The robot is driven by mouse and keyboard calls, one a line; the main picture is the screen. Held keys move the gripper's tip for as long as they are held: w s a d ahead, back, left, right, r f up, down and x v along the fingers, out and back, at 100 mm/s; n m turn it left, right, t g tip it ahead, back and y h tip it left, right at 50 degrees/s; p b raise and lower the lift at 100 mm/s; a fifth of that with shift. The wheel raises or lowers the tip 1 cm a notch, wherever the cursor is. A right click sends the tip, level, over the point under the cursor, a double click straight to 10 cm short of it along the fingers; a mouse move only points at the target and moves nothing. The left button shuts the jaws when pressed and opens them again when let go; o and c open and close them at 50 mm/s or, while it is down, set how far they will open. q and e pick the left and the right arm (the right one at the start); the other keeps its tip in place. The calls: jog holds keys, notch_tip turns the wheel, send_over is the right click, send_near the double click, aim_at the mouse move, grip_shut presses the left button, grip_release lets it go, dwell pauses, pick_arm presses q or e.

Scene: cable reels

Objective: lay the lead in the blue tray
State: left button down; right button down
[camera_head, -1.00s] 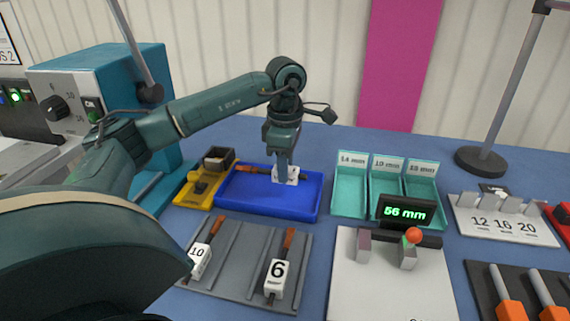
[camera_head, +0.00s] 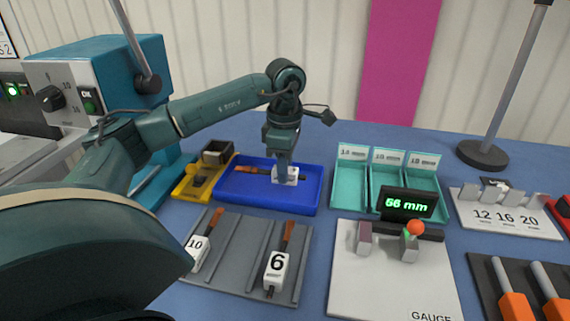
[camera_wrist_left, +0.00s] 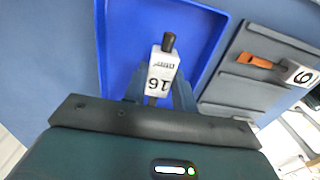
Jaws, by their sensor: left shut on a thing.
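The lead (camera_head: 291,179) has a white block marked 16 in the left wrist view (camera_wrist_left: 160,72), with a dark end (camera_wrist_left: 168,42) beyond it. In the head view an orange-brown handle reaches left from the gripper. The lead is inside the outline of the blue tray (camera_head: 265,206), low over its floor; I cannot tell whether it touches the floor. My left gripper (camera_head: 285,173) points down into the tray and is shut on the lead's white block. Its fingers hide part of the block. My right gripper is not in view.
A yellow holder (camera_head: 183,188) stands left of the tray. In front is a grey rack (camera_head: 235,260) with leads marked 10 and 6. Teal compartments (camera_head: 350,195) stand right of the tray, with a gauge (camera_head: 375,290) showing 56 mm before them. A teal machine (camera_head: 130,75) stands left.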

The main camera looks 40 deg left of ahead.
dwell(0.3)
pick_arm(q)
jog(key=shift+f, duration=0.1)
jog(key=shift+f+b, duration=0.75)
jog(key=shift+f, duration=0.35)
jog(key=c, duration=1.1)
grip_release()
jog(key=shift+o, duration=0.2)
